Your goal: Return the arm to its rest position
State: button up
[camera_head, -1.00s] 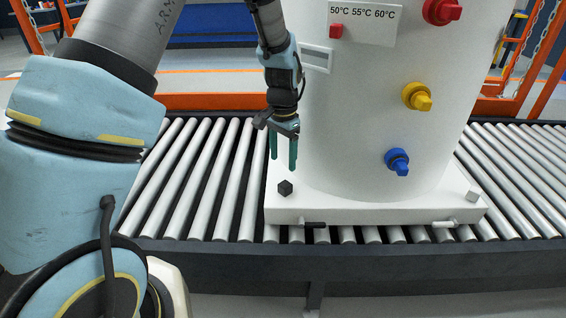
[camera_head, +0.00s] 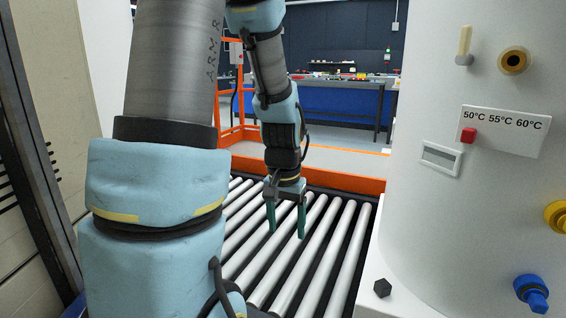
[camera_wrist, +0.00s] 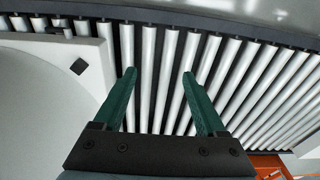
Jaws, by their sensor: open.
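My gripper (camera_head: 286,218) hangs pointing down above the roller conveyor (camera_head: 318,245), to the left of the white tank (camera_head: 430,225). Its two green fingers are apart with nothing between them. In the wrist view my gripper (camera_wrist: 160,85) is also open and empty, with only rollers behind the fingers. The tank's white base (camera_wrist: 85,55) shows at the left there, apart from the fingers. My arm stands bent at the left of the head view.
The tank carries a red slider (camera_head: 468,135) on a temperature scale, a blue valve (camera_head: 532,293) and a yellow valve (camera_head: 558,217). An orange rail (camera_head: 340,182) runs behind the conveyor. A workbench (camera_head: 340,95) stands far back. The rollers left of the tank are clear.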

jog(key=s+a+r+n, duration=0.2)
jog(key=s+a+n, duration=0.1)
jog(key=s+a, duration=0.3)
notch_tip(320, 180, up, 13)
jog(key=w+a+p, duration=0.1)
jog(key=p, duration=1.2)
jog(key=shift+a+r+n+p, duration=0.15)
jog(key=shift+a+n+p, duration=0.15)
jog(key=shift+a+p, duration=0.05)
